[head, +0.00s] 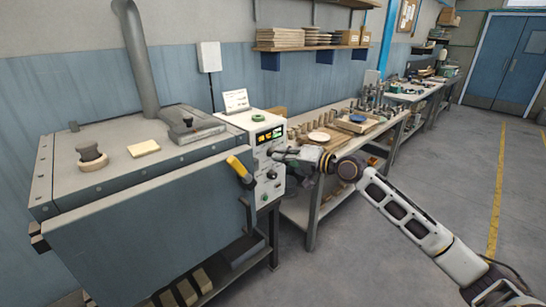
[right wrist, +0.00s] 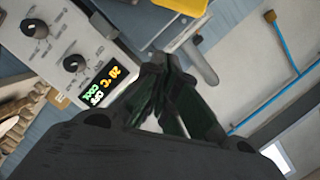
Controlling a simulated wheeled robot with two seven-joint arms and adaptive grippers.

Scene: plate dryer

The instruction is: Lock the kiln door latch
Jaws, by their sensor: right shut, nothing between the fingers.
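The kiln (head: 130,215) is a large grey box with a blue-grey door at the left of the head view; the door looks closed. Its latch (head: 240,169) has a yellow handle and stands at the door's right edge, slanting up to the left. In the right wrist view the yellow part (right wrist: 182,6) is at the top edge, with a grey metal bar (right wrist: 202,64) below it. My right gripper (head: 276,155) is shut and empty, in front of the control panel, right of the latch. Its fingertips (right wrist: 166,64) appear close to the grey bar; I cannot tell whether they touch. My left gripper is out of view.
The white control panel (head: 263,142) with knobs and a lit display is close beside my right gripper. A workbench (head: 330,190) with small parts and a plate runs behind my right arm. The floor at right is clear.

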